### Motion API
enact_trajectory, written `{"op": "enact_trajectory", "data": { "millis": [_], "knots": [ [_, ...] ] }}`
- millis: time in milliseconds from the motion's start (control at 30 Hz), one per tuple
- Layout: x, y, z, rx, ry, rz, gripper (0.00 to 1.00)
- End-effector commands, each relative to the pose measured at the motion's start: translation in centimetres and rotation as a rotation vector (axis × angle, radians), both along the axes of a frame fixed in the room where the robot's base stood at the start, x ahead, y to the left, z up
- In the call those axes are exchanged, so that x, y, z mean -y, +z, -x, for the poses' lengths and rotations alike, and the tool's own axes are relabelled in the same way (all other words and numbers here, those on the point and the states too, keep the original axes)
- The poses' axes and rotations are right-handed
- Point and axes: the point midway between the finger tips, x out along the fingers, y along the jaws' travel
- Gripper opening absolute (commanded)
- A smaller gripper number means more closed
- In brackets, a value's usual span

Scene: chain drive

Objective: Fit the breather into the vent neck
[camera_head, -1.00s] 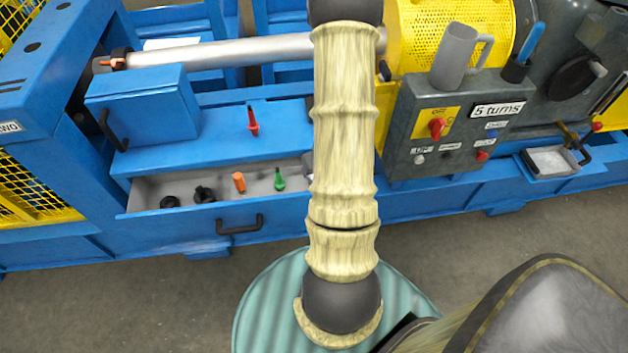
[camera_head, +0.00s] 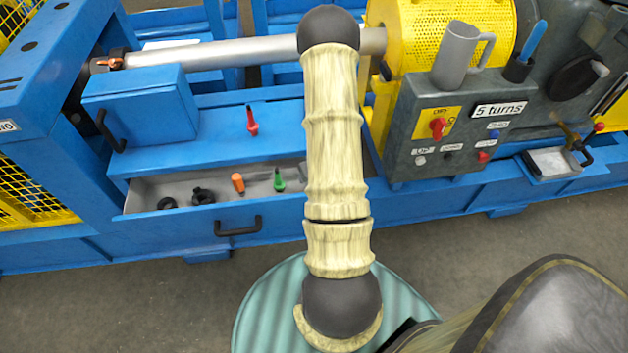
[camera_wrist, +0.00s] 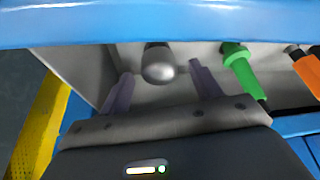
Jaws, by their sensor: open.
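In the wrist view, a grey rounded metallic piece (camera_wrist: 158,64), which may be the breather, stands in the drawer near its inner wall. My gripper (camera_wrist: 161,82) is open, with one finger on each side of this piece and visible gaps between. In the head view, my own arm covers that end of the drawer, so the gripper and the piece are hidden. I cannot make out the vent neck in either view.
The open drawer (camera_head: 145,200) also holds a green tool (camera_head: 279,180), an orange piece (camera_head: 238,183) and black rings (camera_head: 203,195). A red tool (camera_head: 252,120) stands on the blue ledge above. A control box (camera_head: 450,135) with a grey mug (camera_head: 457,55) on top is at right.

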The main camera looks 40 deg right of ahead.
Motion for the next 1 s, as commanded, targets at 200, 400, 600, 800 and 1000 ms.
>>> {"op": "enact_trajectory", "data": {
  "millis": [200,400,600,800,1000],
  "knots": [
    [0.19,-1.73,-0.67,0.0,-0.001,0.0,0.64],
    [0.18,-1.68,-0.65,0.0,-0.001,0.0,0.64],
    [0.17,-1.67,-0.64,0.0,-0.001,0.0,0.64],
    [0.17,-1.67,-0.64,0.0,-0.001,0.0,0.42],
    [0.17,-1.65,-0.64,0.0,-0.001,0.0,0.14]
  ]
}}
